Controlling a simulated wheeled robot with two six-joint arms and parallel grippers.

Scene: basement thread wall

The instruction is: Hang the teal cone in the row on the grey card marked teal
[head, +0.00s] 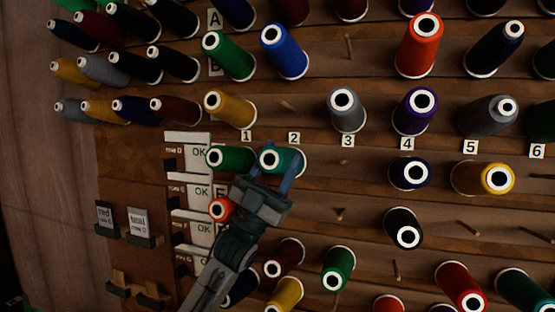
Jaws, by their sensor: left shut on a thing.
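The teal cone (282,158), with a white ring at its tip, is at column 2 in the row just below the number labels. My left gripper (286,175) is shut on it from below, with a finger at each side. The peg behind the cone is hidden, so I cannot tell whether the cone is seated on it. The grey card marked teal (139,222) stands in a small dark holder at the lower left; its smaller row line is too small to read surely. My right gripper is not in view.
A green cone (232,159) lies close left of the teal one. A red cone (220,209) is beside my left arm. A grey card marked red (105,216) stands left of the teal card. White OK cards (200,188) line the wall. A bare peg (340,214) shows right.

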